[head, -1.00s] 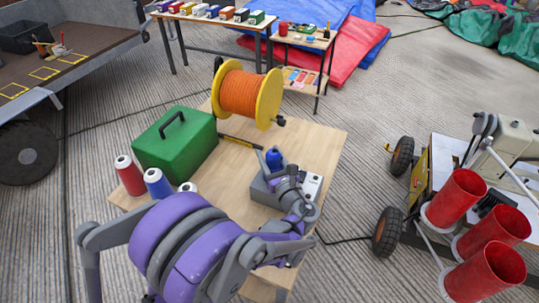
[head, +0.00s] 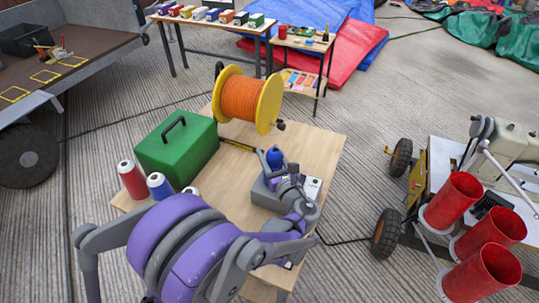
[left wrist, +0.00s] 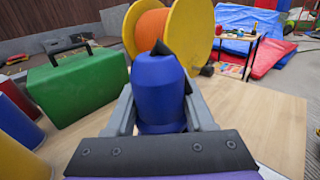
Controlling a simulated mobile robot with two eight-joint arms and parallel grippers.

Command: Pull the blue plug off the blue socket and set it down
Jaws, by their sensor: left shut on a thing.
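The blue plug (head: 274,158) stands upright at the grey socket box (head: 264,194) on the wooden table. My left gripper (head: 275,168) is shut on the plug, with one finger on each side. In the left wrist view the plug (left wrist: 160,90) fills the space between the two grey fingers. The blue socket is hidden behind the plug and my gripper, so I cannot tell whether the two still touch. My right gripper is out of view.
A green case (head: 176,148), an orange cable reel (head: 247,101) and several spools, one red (head: 132,181), crowd the table's left and back. Bare wood (head: 318,150) lies right of the reel. A cart with red cups (head: 453,200) stands to the right.

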